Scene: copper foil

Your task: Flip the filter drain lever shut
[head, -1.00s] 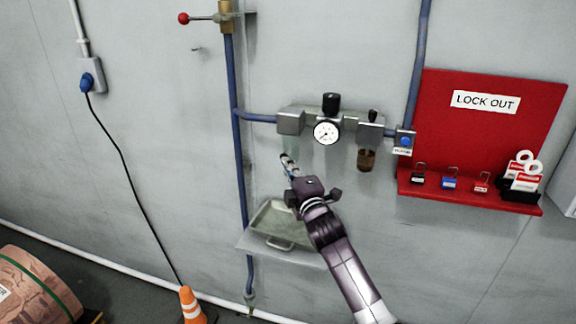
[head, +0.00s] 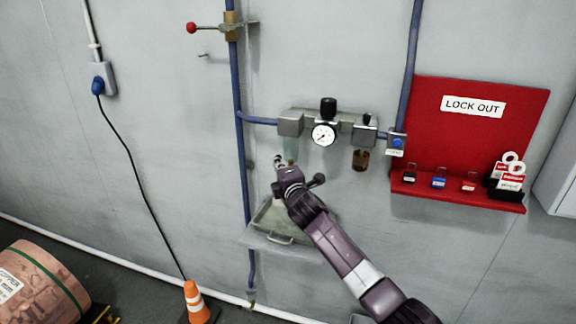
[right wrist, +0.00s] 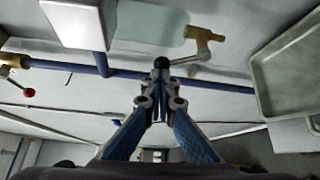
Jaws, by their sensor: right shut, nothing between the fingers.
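The filter's clear greenish bowl (head: 290,146) hangs under the left block of the air unit on the wall. It also shows in the right wrist view (right wrist: 150,25), with a brass drain valve (right wrist: 203,38) at its end. The drain lever (right wrist: 190,60) is a thin metal arm sticking out sideways from the valve, with a black ball end (right wrist: 161,62). My right gripper (head: 279,161) is shut and empty, just left of the drain. In the right wrist view its fingertips (right wrist: 160,78) are at the black ball; I cannot tell whether they touch. My left gripper is out of view.
A metal drip tray (head: 262,238) sits on a shelf below the drain. A pressure gauge (head: 323,134) and a brown bowl (head: 361,160) are to the right. A red lockout board (head: 440,130) is further right. A red-knobbed valve lever (head: 191,28) is above.

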